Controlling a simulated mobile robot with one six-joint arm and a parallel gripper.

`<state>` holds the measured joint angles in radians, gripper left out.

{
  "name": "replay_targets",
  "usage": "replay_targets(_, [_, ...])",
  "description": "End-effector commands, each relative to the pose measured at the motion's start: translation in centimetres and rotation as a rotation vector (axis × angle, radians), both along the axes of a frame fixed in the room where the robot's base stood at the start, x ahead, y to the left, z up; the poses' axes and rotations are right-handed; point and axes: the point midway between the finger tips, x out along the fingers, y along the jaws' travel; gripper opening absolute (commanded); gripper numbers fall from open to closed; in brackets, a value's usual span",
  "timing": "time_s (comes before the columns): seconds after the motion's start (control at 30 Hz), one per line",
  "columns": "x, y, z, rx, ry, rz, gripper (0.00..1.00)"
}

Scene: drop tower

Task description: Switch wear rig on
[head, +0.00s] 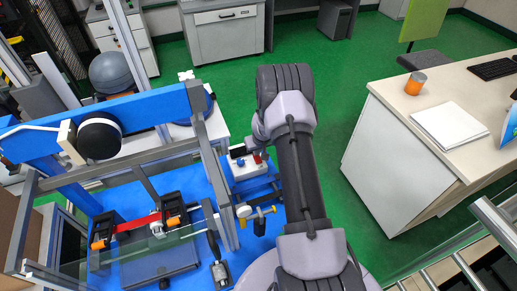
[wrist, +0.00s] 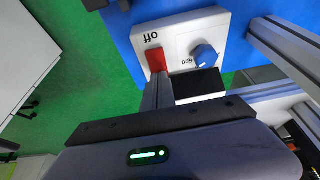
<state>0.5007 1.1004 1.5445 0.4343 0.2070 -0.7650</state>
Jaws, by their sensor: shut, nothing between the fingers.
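The wear rig's white control box (wrist: 180,38) fills the upper middle of the wrist view. It carries a red switch (wrist: 155,60) with an upside-down "off" label beside it, a blue knob (wrist: 206,56) with number marks, and a black panel (wrist: 198,84). The box (head: 247,168) also shows in the head view, on the right side of the blue rig (head: 215,182), partly behind my arm. My gripper (wrist: 157,82) is shut and empty, its fingertips right at the lower edge of the red switch. I cannot tell whether they touch it.
Metal rails (wrist: 285,45) run close to the right of the box. Blue frames and a glass panel (head: 160,240) stand left of my arm. A white desk (head: 405,165) with a mug (head: 415,83) stands at right, with open green floor (head: 345,110) between.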

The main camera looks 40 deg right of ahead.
Motion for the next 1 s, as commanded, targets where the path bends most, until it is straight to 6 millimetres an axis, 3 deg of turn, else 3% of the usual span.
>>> replay_targets(0.43, [0.3, -0.1, -0.8, 0.000, -0.001, -0.001, 0.00])
replay_targets(0.53, [0.8, -0.2, -2.1, -0.001, -0.002, 0.000, 0.00])
replay_targets(1.0, [-0.4, 0.1, -1.8, 0.004, 0.005, -0.001, 0.00])
